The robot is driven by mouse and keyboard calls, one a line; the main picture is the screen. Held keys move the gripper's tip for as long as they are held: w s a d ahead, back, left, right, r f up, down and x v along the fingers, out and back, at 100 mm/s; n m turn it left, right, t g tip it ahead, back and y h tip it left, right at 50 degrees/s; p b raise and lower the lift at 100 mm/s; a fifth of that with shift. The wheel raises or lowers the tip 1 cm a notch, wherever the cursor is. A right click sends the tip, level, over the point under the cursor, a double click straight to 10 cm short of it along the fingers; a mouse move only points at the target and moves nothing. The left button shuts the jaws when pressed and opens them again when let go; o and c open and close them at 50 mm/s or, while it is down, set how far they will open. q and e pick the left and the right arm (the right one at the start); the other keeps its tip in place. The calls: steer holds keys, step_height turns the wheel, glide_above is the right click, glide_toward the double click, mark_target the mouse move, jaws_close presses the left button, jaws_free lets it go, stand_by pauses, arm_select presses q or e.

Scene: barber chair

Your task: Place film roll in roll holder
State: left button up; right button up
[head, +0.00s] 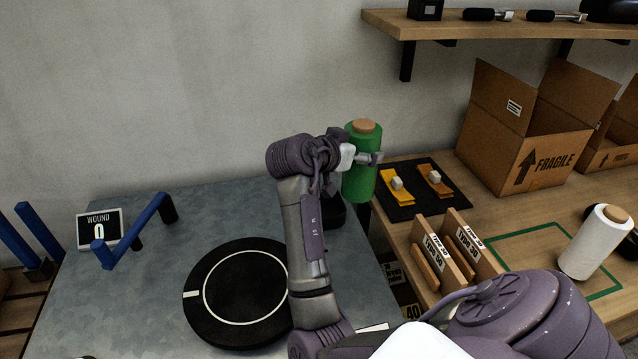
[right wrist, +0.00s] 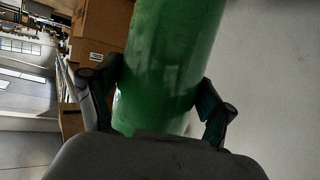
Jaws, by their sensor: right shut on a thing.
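A green film roll (head: 361,180) with a brown core end on top is held upright by my right gripper (head: 366,158), above the right rear edge of the grey metal table. In the right wrist view the green roll (right wrist: 170,65) lies between the two fingers, which close on its sides. A blue bracket (head: 135,238) stands at the left of the metal table; I cannot tell whether it is the roll holder. A white roll (head: 595,242) stands on the wooden table at the right. My left gripper is not in view.
A black turntable (head: 212,325) with a white ring lies on the metal table (head: 215,207). A small WOUND display (head: 100,228) reads 0. The wooden table holds a black mat (head: 451,202), wooden racks (head: 446,262) and an open FRAGILE box (head: 515,150). A shelf (head: 470,35) hangs above.

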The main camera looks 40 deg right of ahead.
steer(key=w+a+f, duration=0.3)
steer(key=w+f, duration=0.6)
steer(key=f, duration=0.1)
steer(key=shift+w, duration=0.35)
steer(key=shift+f, duration=0.2)
steer(key=o, duration=1.4)
steer(key=shift+s+a, duration=0.1)
steer(key=shift+o, duration=0.2)
steer(key=shift+r, duration=0.1)
